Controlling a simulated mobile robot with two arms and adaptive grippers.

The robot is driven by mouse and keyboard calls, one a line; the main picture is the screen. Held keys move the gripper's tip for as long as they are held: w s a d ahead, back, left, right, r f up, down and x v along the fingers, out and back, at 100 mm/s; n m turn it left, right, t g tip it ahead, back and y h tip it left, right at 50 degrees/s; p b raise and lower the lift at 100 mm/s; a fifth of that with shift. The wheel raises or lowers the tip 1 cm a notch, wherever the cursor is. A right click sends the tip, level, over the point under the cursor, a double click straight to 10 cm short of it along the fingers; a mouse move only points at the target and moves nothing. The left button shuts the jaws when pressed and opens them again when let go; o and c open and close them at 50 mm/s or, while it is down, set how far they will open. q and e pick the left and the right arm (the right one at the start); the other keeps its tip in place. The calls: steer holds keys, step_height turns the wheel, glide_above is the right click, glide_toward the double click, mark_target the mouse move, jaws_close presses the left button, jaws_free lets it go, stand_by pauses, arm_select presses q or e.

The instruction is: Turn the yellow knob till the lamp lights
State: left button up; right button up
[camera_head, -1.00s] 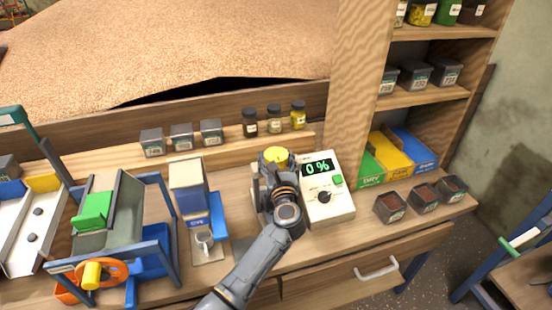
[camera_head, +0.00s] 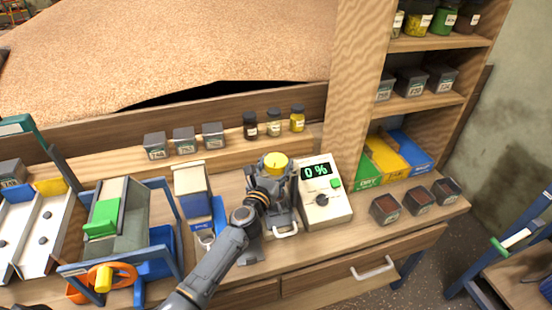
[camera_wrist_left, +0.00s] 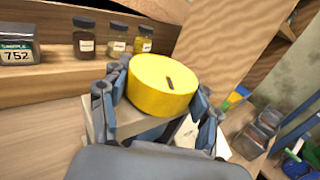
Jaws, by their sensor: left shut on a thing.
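The yellow knob (camera_head: 275,161) is a round drum with a dark mark on its top face. It sits on top of a small device on the bench, left of the meter. My left gripper (camera_head: 272,172) is shut on the knob, coming from the front left. In the left wrist view the knob (camera_wrist_left: 163,84) stands between the two fingers, its mark right of the middle and slanted. Much of the device is hidden behind my gripper. I cannot make out a lit lamp. My right gripper is not in view.
A white meter (camera_head: 324,205) reading 0 % stands close right of my gripper. A blue-grey dispenser (camera_head: 192,190) is to the left. Several small jars (camera_head: 273,122) stand on the ledge behind. A drawer with a handle (camera_head: 374,268) is below the bench top.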

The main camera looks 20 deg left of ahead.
arm_select(q)
steer(key=shift+m+h+p, duration=0.35)
steer(key=shift+m+h, duration=0.75)
steer(key=shift+h, duration=0.6)
steer(key=shift+g, duration=0.3)
steer(key=o, duration=1.2)
steer(key=shift+c, duration=0.2)
steer(key=v, duration=1.2)
steer(key=shift+a, duration=0.15)
steer(key=shift+f+h, duration=0.1)
steer(key=shift+h, duration=0.2)
